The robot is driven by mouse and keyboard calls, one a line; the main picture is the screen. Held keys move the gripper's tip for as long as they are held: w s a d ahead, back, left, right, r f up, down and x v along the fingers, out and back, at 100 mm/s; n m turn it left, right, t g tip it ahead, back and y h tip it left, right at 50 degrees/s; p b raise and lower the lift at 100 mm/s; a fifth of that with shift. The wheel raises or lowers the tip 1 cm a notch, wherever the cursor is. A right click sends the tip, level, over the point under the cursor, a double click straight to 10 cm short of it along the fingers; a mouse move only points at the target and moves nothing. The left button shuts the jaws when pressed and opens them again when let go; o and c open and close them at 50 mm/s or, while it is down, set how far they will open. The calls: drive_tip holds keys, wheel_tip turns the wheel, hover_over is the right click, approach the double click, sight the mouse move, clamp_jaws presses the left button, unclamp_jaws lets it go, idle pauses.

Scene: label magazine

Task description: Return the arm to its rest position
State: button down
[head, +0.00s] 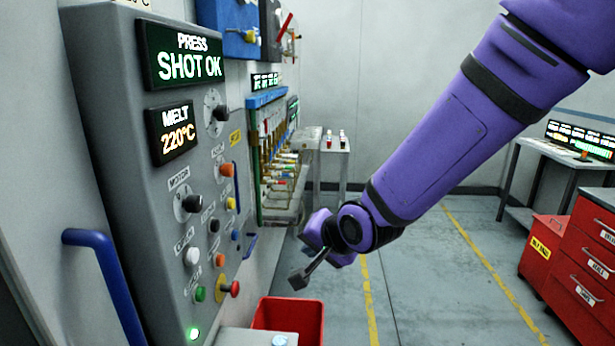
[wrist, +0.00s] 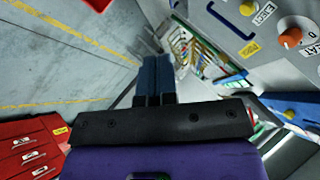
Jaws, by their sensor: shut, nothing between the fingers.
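My purple arm (head: 440,150) reaches down from the upper right in the head view. My gripper (head: 298,280) hangs at its lower end, in front of the grey press panel (head: 135,150) and above a red bin. In the wrist view my gripper (wrist: 153,62) shows two dark fingers side by side, closed together with nothing between them. The gripper is apart from the panel's knobs and buttons in the head view.
A blue handle (head: 105,280) sticks out at the panel's lower left. A red bin (head: 290,318) stands below the gripper. Red drawers (head: 585,260) and a table (head: 560,150) stand at the right. The floor (head: 430,270) between is clear.

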drive_tip(key=s+d+r+n+h, duration=0.15)
drive_tip(key=s+d+r, duration=0.25)
drive_tip(key=d, duration=0.4)
drive_tip(key=s+d+r+g+h, duration=0.1)
drive_tip(key=s+d+r+h, duration=0.1)
drive_tip(key=s+d+r, duration=0.45)
drive_tip(key=s+d+r+n+h, duration=0.1)
drive_tip(key=d+r, duration=0.1)
drive_tip(key=d, duration=0.8)
drive_tip(key=s+d+r+n+g+h, duration=0.1)
drive_tip(key=s+d, duration=0.4)
drive_tip(key=s, duration=0.5)
drive_tip(key=shift+s+d+r+n+g, duration=0.15)
drive_tip(key=shift+s+r+n+g, duration=0.15)
drive_tip(key=shift+r+n, duration=0.1)
drive_tip(key=shift+w, duration=0.2)
